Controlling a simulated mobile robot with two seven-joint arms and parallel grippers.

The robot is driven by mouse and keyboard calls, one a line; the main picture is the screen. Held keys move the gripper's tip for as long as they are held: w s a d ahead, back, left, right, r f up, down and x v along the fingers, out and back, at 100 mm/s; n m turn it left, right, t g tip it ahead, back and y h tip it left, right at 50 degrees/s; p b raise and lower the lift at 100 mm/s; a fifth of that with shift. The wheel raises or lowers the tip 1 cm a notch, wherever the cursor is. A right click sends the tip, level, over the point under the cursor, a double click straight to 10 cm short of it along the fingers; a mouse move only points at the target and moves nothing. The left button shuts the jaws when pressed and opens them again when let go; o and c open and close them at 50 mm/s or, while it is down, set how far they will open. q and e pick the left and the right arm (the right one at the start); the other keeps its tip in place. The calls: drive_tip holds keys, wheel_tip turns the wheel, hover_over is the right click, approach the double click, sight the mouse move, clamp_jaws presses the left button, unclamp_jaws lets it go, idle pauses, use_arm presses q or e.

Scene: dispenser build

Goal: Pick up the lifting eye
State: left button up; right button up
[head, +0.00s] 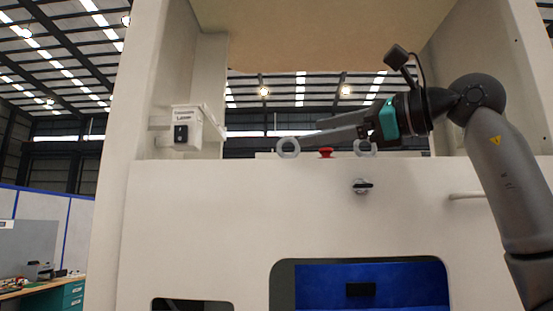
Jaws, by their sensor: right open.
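Two pale grey ring-shaped lifting eyes stand on the top edge of the white cabinet front. The left lifting eye (288,148) is fully in view except where a finger overlaps its top. The right lifting eye (365,148) is partly hidden behind my right gripper. My right gripper (301,132) comes in from the right with its long grey fingers pointing left. It is open, with nothing visible between its fingers. The tip of the lower finger is at the left eye in the picture; I cannot tell whether they touch. My left gripper is not in view.
A red button (326,153) sits between the two eyes. A black-handled switch (362,186) and a pale bar handle (466,196) are on the cabinet front (210,230). A white box (187,128) is on the left post. A beige panel (320,35) hangs overhead.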

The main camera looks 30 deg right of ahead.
drive_tip(key=d+h, duration=0.1)
drive_tip(key=s+d+m+h, duration=0.1)
drive_tip(key=d, duration=0.1)
drive_tip(key=s+d+r+h, duration=0.1)
drive_tip(key=d, duration=0.1)
drive_tip(key=shift+d+m+t, duration=0.1)
drive_tip(key=shift+m+t, duration=0.2)
drive_tip(key=shift+w, duration=0.35)
drive_tip(key=p, duration=0.2)
approach(291, 139)
drive_tip(key=x, duration=0.2)
drive_tip(key=f+x, duration=0.1)
drive_tip(key=x, duration=0.2)
drive_tip(key=shift+d, duration=0.1)
drive_tip(key=p+x, duration=0.1)
drive_tip(key=x, duration=0.3)
drive_tip(key=shift+w+a+r+p, duration=0.1)
drive_tip(key=shift+w+a+p, duration=0.1)
drive_tip(key=shift+p, duration=0.2)
drive_tip(key=shift+w, duration=0.35)
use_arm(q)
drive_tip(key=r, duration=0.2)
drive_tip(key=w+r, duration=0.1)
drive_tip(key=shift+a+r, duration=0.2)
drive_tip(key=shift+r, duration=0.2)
use_arm(e)
clamp_jaws()
